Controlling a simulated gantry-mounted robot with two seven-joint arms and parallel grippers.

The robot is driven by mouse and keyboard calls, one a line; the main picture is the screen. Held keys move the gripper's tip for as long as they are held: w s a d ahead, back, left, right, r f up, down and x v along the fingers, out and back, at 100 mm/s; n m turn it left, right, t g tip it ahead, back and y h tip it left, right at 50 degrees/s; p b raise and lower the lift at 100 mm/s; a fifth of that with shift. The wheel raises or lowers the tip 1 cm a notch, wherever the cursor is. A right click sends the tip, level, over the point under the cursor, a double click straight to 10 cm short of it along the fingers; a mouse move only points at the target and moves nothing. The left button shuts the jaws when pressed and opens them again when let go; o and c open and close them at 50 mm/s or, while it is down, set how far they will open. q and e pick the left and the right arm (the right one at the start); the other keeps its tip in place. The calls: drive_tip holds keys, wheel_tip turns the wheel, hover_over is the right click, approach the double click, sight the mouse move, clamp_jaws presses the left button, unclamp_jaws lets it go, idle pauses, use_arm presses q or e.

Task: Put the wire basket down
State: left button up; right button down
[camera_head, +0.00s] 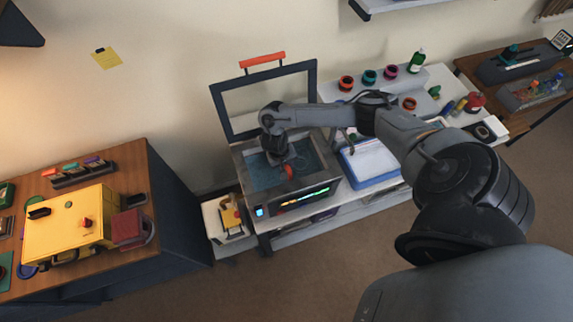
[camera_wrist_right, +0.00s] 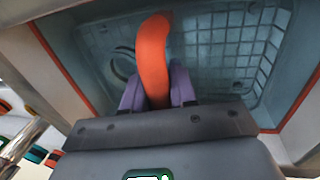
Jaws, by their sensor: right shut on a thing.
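The wire basket (camera_wrist_right: 215,45) is a grey-blue mesh tray inside the tank in the right wrist view. Its orange handle (camera_wrist_right: 152,50) rises between the purple fingers of my right gripper (camera_wrist_right: 157,88), which is shut on it. In the head view, my right gripper (camera_head: 281,158) points down into the open tank of the bath (camera_head: 240,165), and a bit of the orange handle (camera_head: 288,171) shows below it. The arm hides part of the basket. I cannot tell whether the basket touches the tank floor. My left gripper is not in view.
The bath's lid frame (camera_head: 219,108) stands open behind the tank. To the right are a blue tray with white sheets (camera_head: 370,160), several coloured jars and a green bottle (camera_head: 416,62). A yellow machine (camera_head: 70,222) stands on the left bench.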

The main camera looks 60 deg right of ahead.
drive_tip(key=c, duration=0.9)
unclamp_jaws()
drive_tip(key=shift+f, duration=0.1)
